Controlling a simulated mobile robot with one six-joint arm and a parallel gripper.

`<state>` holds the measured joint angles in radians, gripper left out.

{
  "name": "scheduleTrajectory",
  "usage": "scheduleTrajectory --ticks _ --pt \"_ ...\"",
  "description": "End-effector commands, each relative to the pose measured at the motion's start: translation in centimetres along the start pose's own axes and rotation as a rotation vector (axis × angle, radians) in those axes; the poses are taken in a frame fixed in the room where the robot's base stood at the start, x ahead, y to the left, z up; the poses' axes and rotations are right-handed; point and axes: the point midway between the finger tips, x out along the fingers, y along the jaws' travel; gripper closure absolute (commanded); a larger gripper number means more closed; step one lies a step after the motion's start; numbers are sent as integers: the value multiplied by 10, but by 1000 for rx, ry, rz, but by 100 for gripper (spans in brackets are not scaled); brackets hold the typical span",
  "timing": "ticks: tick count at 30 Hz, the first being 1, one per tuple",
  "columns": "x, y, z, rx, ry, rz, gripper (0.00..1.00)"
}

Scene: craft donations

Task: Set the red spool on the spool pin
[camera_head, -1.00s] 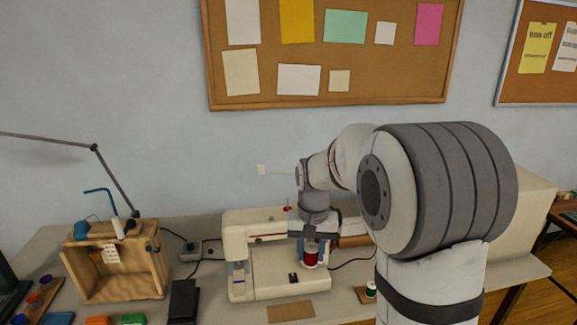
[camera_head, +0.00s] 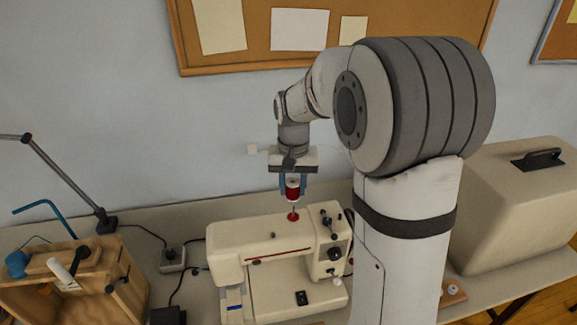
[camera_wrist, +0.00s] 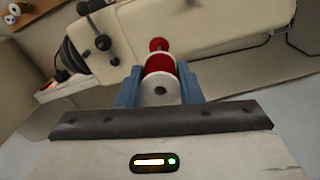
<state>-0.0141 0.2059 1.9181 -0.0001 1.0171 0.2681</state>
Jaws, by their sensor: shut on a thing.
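My gripper (camera_head: 293,188) points down and is shut on the red spool (camera_head: 292,194), which has white ends. The spool is upright above the top of the cream sewing machine (camera_head: 228,241). The spool pin (camera_head: 293,216), with a red base, stands on the machine top just below the spool. In the wrist view the blue fingers flank the spool (camera_wrist: 160,66), and the pin's red base (camera_wrist: 158,44) shows just beyond it. A gap seems to remain between spool and base; whether the pin tip is inside the spool I cannot tell.
Dials and a lever (camera_head: 330,222) stick up at the machine's right end. A large cream case (camera_head: 510,215) stands at the right. A wooden box (camera_head: 75,280) and a lamp arm (camera_head: 65,175) are at the left. The wall is behind.

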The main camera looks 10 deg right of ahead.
Motion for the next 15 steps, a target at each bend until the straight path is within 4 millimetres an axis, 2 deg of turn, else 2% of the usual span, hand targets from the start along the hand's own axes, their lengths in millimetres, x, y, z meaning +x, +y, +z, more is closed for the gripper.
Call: scheduleTrajectory --ticks 8,15 --pt "7 4 -1 10 0 0 89" --pt "26 4 -1 10 -1 0 89"
